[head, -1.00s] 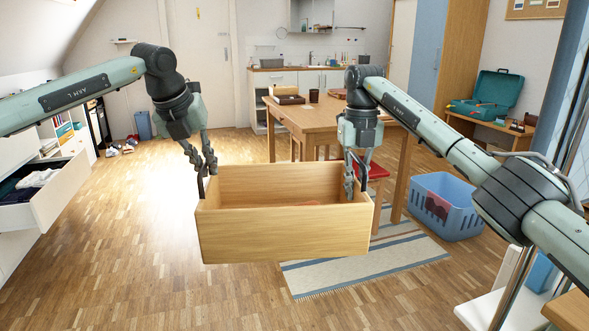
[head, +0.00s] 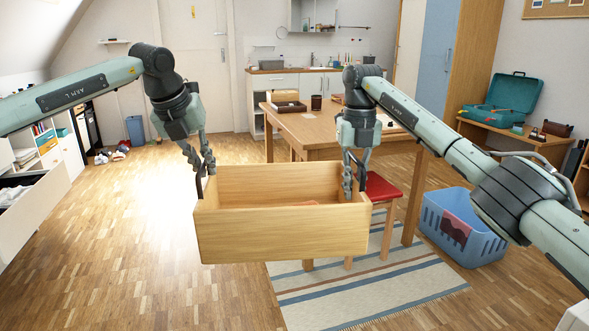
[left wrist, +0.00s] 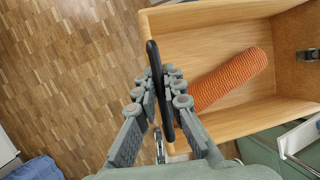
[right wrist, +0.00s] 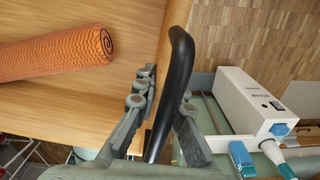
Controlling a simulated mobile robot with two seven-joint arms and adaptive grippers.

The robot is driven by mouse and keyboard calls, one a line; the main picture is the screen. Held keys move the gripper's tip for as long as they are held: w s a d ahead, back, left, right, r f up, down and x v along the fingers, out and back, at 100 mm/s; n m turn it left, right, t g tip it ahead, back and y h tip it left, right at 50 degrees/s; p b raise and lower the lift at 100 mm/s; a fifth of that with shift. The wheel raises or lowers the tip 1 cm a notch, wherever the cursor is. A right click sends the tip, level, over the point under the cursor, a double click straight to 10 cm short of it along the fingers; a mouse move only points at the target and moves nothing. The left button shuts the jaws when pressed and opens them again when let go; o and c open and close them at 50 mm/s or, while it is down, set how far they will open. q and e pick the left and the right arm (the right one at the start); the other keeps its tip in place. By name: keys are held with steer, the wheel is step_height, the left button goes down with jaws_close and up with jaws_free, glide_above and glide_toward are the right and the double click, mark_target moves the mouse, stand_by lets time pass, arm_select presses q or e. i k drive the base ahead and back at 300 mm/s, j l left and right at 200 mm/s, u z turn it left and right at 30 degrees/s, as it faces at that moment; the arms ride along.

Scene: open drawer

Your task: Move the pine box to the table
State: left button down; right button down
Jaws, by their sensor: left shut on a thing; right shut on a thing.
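The pine box (head: 282,234) is an open wooden box held level in the air between my two grippers in the head view. My left gripper (head: 203,170) is shut on a black handle (left wrist: 158,85) at the box's left end. My right gripper (head: 352,172) is shut on the black handle (right wrist: 172,92) at its right end. An orange ribbed roll (left wrist: 228,80) lies inside the box; it also shows in the right wrist view (right wrist: 58,54). The wooden table (head: 315,134) stands beyond the box, with its front right part behind my right arm.
A red-seated stool (head: 380,188) stands at the table's near side, over a striped rug (head: 370,283). A blue laundry basket (head: 462,232) is to the right. On the table are a brown case (head: 287,107) and a dark cup (head: 316,102). An open white drawer (head: 35,212) is at left.

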mark_target(321, 124)
steer(key=i+l, duration=0.1)
steer(key=i, duration=0.65)
steer(key=i+l, duration=0.15)
steer(key=i, duration=0.6)
steer(key=i+l, duration=0.1)
steer(key=i, duration=0.7)
steer(key=i+l, duration=0.7)
steer(key=i, duration=0.1)
